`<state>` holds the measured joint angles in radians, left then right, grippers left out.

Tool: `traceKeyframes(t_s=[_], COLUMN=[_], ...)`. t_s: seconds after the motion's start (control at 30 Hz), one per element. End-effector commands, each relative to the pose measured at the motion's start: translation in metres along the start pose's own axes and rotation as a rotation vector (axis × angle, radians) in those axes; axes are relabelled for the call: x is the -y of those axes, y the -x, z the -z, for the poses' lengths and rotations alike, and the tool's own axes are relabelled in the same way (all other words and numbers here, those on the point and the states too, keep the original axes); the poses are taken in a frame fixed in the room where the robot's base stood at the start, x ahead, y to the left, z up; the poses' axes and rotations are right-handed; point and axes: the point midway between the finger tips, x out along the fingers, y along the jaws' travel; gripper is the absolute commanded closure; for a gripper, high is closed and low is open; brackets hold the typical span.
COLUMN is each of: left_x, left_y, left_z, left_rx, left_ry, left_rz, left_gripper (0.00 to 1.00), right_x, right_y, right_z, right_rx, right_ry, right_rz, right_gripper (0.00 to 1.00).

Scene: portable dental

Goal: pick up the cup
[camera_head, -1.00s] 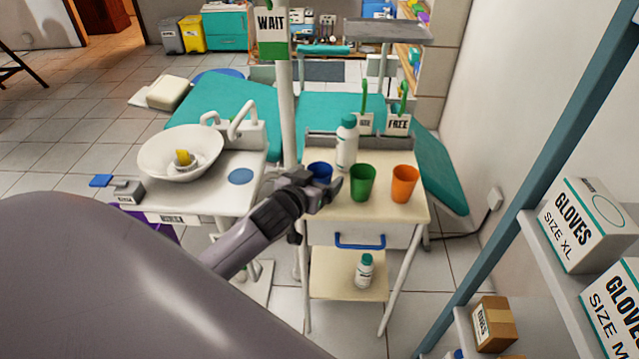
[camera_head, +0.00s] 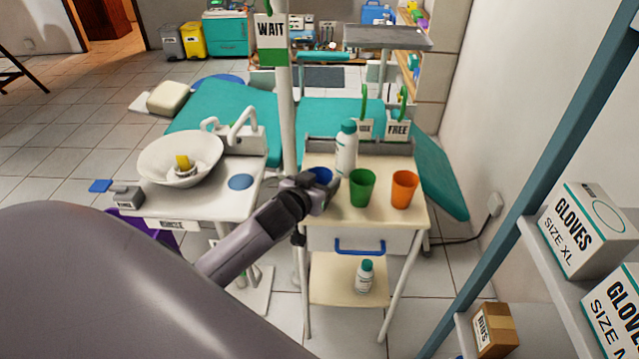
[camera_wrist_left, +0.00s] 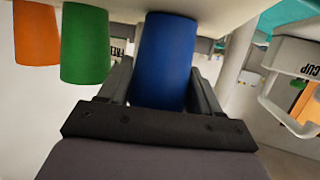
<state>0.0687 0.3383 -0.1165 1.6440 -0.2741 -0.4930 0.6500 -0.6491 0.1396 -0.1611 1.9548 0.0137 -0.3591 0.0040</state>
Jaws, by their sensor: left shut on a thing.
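A blue cup (camera_head: 321,175) stands at the left end of the small trolley's top (camera_head: 385,212), mostly hidden behind my left gripper (camera_head: 322,190) in the head view. In the left wrist view the blue cup (camera_wrist_left: 165,60) sits between the two fingers of the left gripper (camera_wrist_left: 162,88), which is shut on it. A green cup (camera_head: 362,188) and an orange cup (camera_head: 404,189) stand to its right on the same top. They also show in the left wrist view, the green cup (camera_wrist_left: 85,45) nearer and the orange cup (camera_wrist_left: 37,33) farther. My right gripper is not in view.
A white bottle (camera_head: 346,148) stands behind the cups; another bottle (camera_head: 364,276) is on the lower shelf. A pole (camera_head: 286,110) rises behind the gripper. A basin unit (camera_head: 180,160) is at left, shelves with glove boxes (camera_head: 585,230) at right.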

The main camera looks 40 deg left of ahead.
Motion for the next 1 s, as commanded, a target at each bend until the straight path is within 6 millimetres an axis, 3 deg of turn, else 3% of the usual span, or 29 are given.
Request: traceKeyframes(t_s=[0.27,0.7,1.0], left_x=[0.0,0.0,0.0], left_y=[0.011,0.047,0.058], left_z=[0.038,0.153,0.187], left_rx=[-0.006,-0.007,-0.003], left_ry=[-0.001,0.0,0.0], left_rz=[0.0,0.0,0.0], left_gripper=[0.64,0.64,0.65], right_x=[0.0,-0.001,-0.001], right_y=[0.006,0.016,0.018], right_z=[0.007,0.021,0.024], right_rx=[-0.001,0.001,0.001], right_ry=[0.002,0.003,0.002], right_rz=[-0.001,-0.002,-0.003], right_gripper=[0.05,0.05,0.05])
